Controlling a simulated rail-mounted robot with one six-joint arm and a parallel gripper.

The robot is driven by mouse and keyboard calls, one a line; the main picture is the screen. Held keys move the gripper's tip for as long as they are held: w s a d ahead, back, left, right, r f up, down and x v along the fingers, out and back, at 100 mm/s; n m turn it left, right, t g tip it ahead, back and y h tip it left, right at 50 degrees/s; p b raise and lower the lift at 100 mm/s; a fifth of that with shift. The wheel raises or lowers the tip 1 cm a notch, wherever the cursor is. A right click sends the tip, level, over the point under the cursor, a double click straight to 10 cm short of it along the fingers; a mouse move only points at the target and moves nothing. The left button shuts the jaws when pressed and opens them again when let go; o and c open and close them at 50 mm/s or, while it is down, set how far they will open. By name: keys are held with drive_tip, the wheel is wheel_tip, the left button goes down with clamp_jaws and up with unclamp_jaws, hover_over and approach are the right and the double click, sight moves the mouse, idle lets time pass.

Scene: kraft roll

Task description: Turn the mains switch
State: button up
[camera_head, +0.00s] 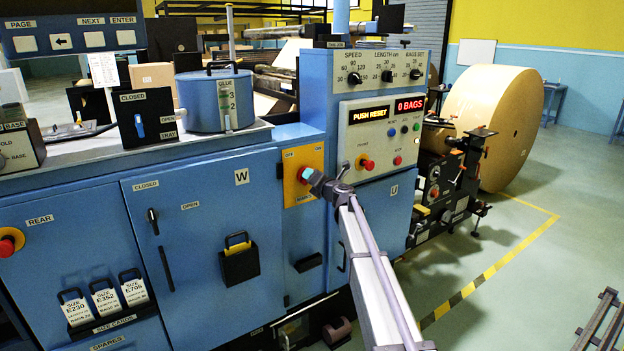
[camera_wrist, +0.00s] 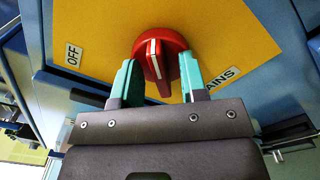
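The mains switch is a red knob (camera_wrist: 158,52) with a white line on its raised bar. It sits on a yellow plate (camera_head: 291,190) on the blue cabinet; an OFF label (camera_wrist: 73,55) is beside it. In the wrist view the white line runs nearly up and down, not toward the OFF label. My gripper (camera_wrist: 160,78) has its teal fingertips on either side of the knob's bar, with gaps showing between them and the bar. In the head view my gripper (camera_head: 304,174) is at the plate and hides most of the knob.
A control panel with a red stop knob (camera_head: 367,163) and a PUSH RESET display (camera_head: 369,115) stands just right of the plate. Open floor (camera_head: 500,300) lies to the right.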

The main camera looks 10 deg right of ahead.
drive_tip(key=v, duration=1)
drive_tip(key=shift+s, duration=0.4)
drive_tip(key=shift+d, duration=0.15)
